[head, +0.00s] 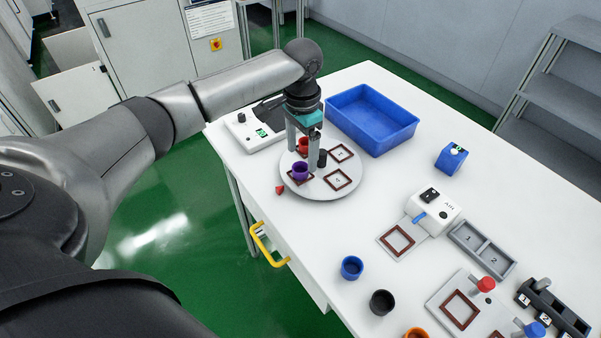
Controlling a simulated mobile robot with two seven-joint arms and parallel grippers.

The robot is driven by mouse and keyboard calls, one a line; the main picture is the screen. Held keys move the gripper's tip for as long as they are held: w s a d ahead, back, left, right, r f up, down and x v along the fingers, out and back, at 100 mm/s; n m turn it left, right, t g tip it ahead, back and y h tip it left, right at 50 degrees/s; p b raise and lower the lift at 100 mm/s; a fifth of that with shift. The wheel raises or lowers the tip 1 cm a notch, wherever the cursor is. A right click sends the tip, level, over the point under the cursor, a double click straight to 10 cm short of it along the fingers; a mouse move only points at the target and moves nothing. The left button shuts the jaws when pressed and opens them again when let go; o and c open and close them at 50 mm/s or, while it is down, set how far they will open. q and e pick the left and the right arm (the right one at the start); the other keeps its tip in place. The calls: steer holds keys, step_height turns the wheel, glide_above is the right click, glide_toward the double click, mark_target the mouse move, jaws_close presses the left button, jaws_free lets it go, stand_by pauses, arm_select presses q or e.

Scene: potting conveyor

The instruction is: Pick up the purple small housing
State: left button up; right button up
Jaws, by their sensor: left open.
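The purple small housing (299,172) is a short round cup. It stands in a brown square frame near the front left of a round grey turntable (322,190). My left gripper (302,158) points down over the turntable with its fingers apart. Its fingertips are close to the purple housing, one finger partly in front of its right side. I cannot tell whether they touch it or are around it. A red housing (303,144) shows behind, partly hidden by the fingers. My right gripper is not in view.
A blue bin (371,119) stands behind the turntable. A black peg (322,159) is close right of the gripper. A small red piece (280,190) lies at the turntable's left edge. Blue (352,267) and black (382,302) housings stand at the front. A scale-like device (256,129) sits left.

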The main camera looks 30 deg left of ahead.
mark_target(301, 164)
arm_select(q)
step_height(301, 164, down, 4)
steer(key=shift+s+a+f+b, duration=0.1)
steer(key=shift+s+b, duration=0.05)
steer(key=shift+b, duration=0.3)
steer(key=shift+c, duration=0.4)
jaws_close()
